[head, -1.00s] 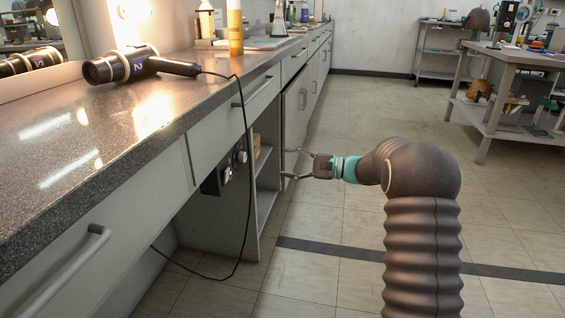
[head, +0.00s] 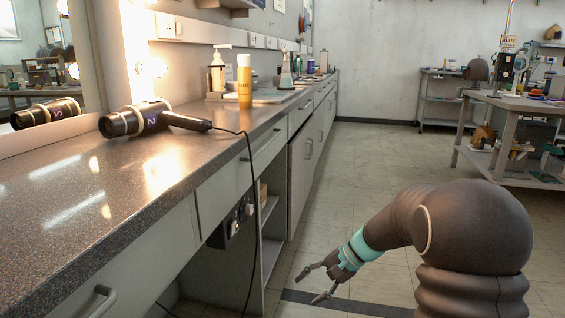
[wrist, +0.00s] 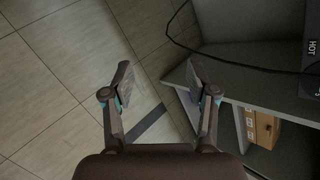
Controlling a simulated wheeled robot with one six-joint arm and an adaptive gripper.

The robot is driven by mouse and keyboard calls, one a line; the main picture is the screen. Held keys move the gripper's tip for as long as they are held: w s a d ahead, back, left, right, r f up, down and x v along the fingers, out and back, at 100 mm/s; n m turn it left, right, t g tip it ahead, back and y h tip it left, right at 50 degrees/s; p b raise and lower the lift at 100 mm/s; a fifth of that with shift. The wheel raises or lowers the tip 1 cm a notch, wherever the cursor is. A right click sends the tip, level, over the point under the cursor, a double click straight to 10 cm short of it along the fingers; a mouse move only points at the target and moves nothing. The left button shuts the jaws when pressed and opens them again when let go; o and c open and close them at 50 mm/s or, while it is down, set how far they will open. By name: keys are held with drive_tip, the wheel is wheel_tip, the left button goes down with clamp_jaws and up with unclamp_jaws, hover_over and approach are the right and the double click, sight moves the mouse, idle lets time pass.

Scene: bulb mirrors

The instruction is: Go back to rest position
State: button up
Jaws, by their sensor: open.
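My gripper (head: 316,284) is open and empty in the head view, low over the tiled floor to the right of the counter's open shelf bay. Its fingers point left and down, apart from the cabinet. In the wrist view my gripper (wrist: 158,82) shows both fingers spread with nothing between them. Floor tiles lie below it, and the shelf edge is behind the right finger.
A hair dryer (head: 140,119) lies on the counter (head: 70,215), its black cord (head: 250,220) hanging down in front. A workbench (head: 510,110) stands at right. The aisle floor (head: 380,170) is clear.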

drive_tip(key=s+d+r+n+t+h+p, duration=0.1)
drive_tip(key=s+d+r+n+h+p, duration=0.25)
drive_tip(key=s+r, duration=0.45)
drive_tip(key=s+d+r+n+t+h+p, duration=0.15)
drive_tip(key=s+d+r+h, duration=0.3)
drive_tip(key=s, duration=0.85)
drive_tip(key=s+r+n+t+p, duration=0.1)
drive_tip(key=s+r+t+p, duration=0.2)
drive_tip(key=s+r, duration=0.3)
wheel_tip(320, 180, up, 3)
drive_tip(key=shift+d+f+n+h+p, duration=0.15)
drive_tip(key=shift+n+h+p, duration=0.15)
drive_tip(key=shift+p, duration=0.2)
drive_tip(key=shift+c, duration=0.2)
